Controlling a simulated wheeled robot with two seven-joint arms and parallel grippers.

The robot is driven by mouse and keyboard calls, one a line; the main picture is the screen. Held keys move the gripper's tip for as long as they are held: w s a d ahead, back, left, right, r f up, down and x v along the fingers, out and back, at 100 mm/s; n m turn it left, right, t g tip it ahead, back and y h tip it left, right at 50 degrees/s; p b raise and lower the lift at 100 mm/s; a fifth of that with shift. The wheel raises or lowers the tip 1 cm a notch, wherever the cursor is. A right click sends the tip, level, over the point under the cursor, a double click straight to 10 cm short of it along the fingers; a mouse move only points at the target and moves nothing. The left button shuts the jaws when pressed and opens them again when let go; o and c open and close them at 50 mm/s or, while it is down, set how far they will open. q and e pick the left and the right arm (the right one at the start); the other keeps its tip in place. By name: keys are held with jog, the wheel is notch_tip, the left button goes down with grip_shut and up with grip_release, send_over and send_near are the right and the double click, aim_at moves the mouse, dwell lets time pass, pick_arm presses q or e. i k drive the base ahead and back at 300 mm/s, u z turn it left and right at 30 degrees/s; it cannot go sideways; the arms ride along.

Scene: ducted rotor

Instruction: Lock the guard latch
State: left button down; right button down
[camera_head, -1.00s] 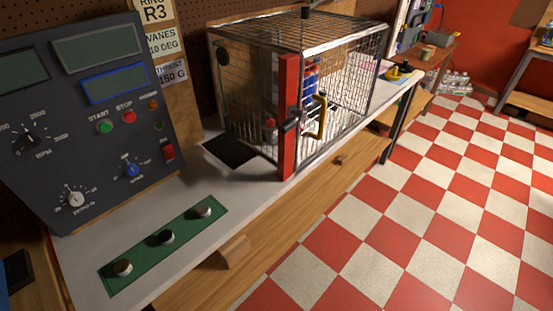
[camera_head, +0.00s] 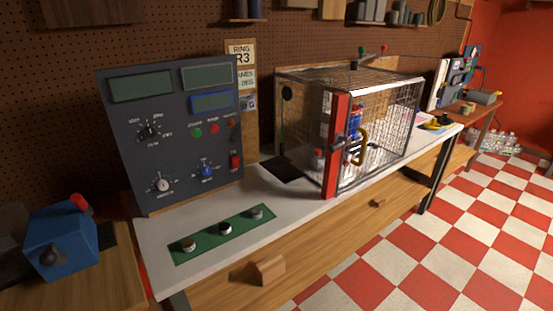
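The wire guard cage (camera_head: 385,110) stands on the white bench top, right of centre in the head view. A red post (camera_head: 335,150) runs up its front corner. A dark latch handle (camera_head: 338,143) sits on that post; I cannot tell whether it is locked. A yellow door handle (camera_head: 360,147) is just right of it on the mesh front, which looks closed against the post. Blue and red parts show dimly through the mesh inside the cage. Neither of my grippers is in the head view.
A dark control panel (camera_head: 170,130) with knobs and buttons stands left of the cage. A green strip (camera_head: 205,243) with three knobs lies on the bench (camera_head: 160,265) in front. A blue box (camera_head: 62,245) with a red knob sits at far left. The checkered floor (camera_head: 430,260) at right is clear.

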aim_at(338, 145)
jog(key=u, duration=0.25)
jog(key=k, duration=0.55)
jog(key=z, duration=0.5)
jog(key=i, duration=0.6)
jog(key=z, duration=0.65)
jog(key=i, duration=1)
jog(key=u, duration=0.45)
